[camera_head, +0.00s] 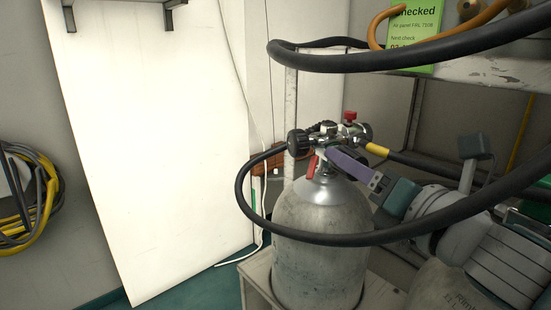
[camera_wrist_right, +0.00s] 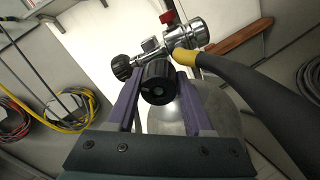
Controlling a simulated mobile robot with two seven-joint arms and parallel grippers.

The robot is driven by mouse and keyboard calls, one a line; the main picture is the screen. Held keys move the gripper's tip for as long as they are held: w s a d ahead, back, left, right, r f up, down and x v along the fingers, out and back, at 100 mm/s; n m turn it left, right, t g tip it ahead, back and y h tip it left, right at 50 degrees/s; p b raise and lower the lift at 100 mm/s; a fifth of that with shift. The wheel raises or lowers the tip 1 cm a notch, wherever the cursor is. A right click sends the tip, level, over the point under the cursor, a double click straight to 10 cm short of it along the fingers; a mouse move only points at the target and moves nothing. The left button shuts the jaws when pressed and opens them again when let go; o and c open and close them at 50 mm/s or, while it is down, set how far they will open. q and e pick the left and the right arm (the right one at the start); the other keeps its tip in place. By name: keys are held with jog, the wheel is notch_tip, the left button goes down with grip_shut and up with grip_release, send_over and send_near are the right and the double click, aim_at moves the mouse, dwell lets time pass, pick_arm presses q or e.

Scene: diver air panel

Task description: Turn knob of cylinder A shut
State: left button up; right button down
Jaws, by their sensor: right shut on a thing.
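A grey diving cylinder (camera_head: 318,235) stands upright in the middle of the head view. On top is a chrome valve (camera_head: 335,133) with red parts and black knobs. My right gripper (camera_head: 337,158) reaches in from the right, at the valve. In the right wrist view, its two purple fingers (camera_wrist_right: 158,95) are shut on a ribbed black knob (camera_wrist_right: 158,83), one on each side. A smaller black knob (camera_wrist_right: 122,67) sits left of it, outside the fingers. In the head view the gripped knob is largely hidden. I cannot read a letter on this cylinder. My left gripper is not in view.
A thick black hose (camera_head: 330,239) loops in front of the cylinder and my right arm. A black hose with a yellow fitting (camera_wrist_right: 186,57) leaves the valve close beside my fingers.

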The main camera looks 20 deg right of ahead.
jog(key=shift+m, duration=1.4)
jog(key=shift+c, duration=1.4)
grip_release()
